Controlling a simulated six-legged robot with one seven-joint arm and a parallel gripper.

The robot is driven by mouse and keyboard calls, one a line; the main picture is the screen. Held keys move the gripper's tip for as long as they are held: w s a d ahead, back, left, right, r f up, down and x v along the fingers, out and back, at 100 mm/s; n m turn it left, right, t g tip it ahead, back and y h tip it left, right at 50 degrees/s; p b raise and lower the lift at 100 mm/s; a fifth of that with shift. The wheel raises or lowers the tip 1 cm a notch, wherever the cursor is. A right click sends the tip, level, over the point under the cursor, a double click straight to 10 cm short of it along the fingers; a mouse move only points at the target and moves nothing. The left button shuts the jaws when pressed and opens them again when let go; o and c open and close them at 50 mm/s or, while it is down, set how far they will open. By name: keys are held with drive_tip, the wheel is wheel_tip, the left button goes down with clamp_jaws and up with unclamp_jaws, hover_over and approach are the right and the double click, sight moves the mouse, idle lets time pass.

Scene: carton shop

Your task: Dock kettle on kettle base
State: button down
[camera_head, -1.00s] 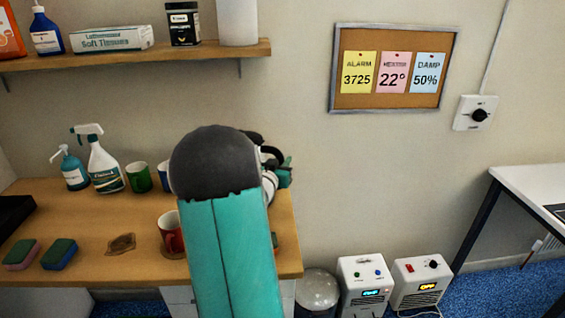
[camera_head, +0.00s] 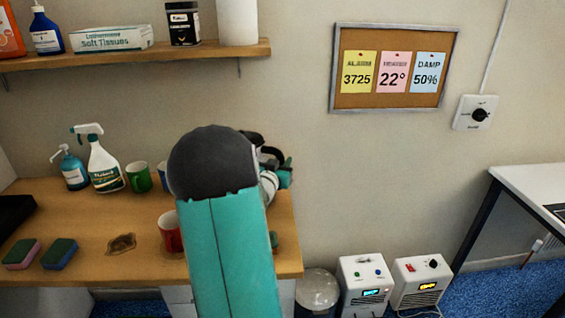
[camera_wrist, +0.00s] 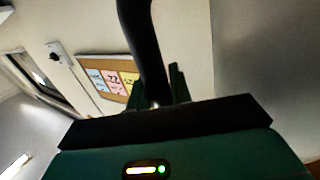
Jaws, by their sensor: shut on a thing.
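My gripper (camera_wrist: 163,95) is shut on a black curved handle (camera_wrist: 143,40), which rises through the top middle of the wrist view. I take it for the kettle's handle; the kettle's body does not show there. In the head view my arm covers most of what I hold. Only dark parts of it (camera_head: 271,152) show beside my gripper (camera_head: 284,172), over the counter's right end. The kettle base cannot be made out; my arm hides that part of the counter.
The wooden counter (camera_head: 90,215) holds a red mug (camera_head: 169,234) close left of my arm, a green mug (camera_head: 138,177), a spray bottle (camera_head: 104,165), a pump bottle (camera_head: 73,172) and two sponges (camera_head: 59,254). A brown stain (camera_head: 121,244) marks it. A shelf (camera_head: 130,58) hangs above.

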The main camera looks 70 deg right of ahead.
drive_tip(key=shift+f, duration=0.3)
drive_tip(key=c, duration=1.5)
unclamp_jaws()
drive_tip(key=shift+c, duration=0.2)
drive_tip(key=a, duration=1.1)
drive_tip(key=shift+f, duration=0.15)
